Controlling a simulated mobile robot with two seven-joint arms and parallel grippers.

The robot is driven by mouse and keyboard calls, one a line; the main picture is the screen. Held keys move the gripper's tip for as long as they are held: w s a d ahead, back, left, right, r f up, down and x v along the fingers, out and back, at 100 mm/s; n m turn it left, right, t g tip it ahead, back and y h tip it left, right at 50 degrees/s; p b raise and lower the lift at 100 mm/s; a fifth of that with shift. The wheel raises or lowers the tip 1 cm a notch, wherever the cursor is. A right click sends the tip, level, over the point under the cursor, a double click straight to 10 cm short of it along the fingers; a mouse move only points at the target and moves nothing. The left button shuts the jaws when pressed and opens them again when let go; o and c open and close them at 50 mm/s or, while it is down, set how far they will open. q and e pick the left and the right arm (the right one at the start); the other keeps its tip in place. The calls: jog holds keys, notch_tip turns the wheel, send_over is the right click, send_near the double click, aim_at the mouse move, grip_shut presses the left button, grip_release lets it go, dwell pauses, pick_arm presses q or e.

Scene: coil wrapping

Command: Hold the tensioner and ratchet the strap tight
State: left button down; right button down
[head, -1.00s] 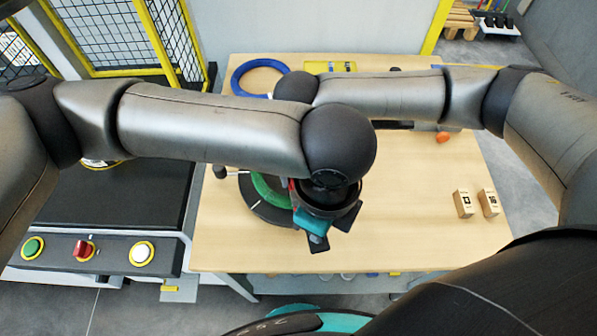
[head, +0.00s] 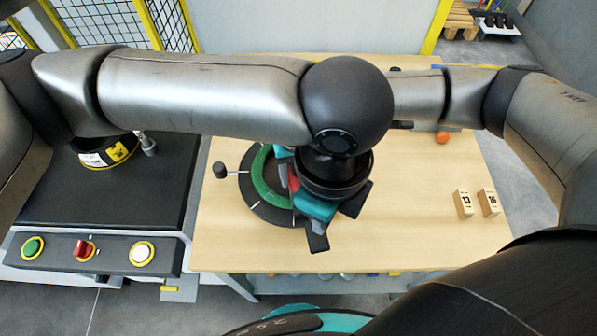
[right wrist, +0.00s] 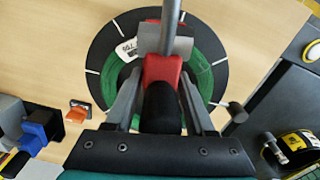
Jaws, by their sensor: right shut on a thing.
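A green coil (head: 262,183) lies on a black disc on the table, crossed by short white bands; it also shows in the right wrist view (right wrist: 205,75). The tensioner has a red body (right wrist: 163,70), a black grip and a grey bar. My right gripper (right wrist: 160,100) is shut on the tensioner above the coil. In the head view, the red part (head: 293,180) shows, and most of my right gripper is behind my left arm. My left gripper (head: 322,215), teal and black, is close over the coil's right side; its fingertips are not clear.
A black peg (head: 220,170) stands left of the coil. Two small marked wooden blocks (head: 476,203) stand at the right, and an orange item (head: 442,137) lies farther back. A machine with a button panel (head: 90,252) adjoins the table's left. The front right tabletop is clear.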

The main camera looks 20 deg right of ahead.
jog(key=shift+s+f, duration=0.25)
jog(key=shift+c, duration=1.8)
grip_release()
jog(key=shift+o, duration=1)
jog(key=shift+w+d, duration=0.1)
jog(key=shift+w, duration=0.05)
jog(key=shift+r, duration=0.1)
notch_tip(320, 180, up, 12)
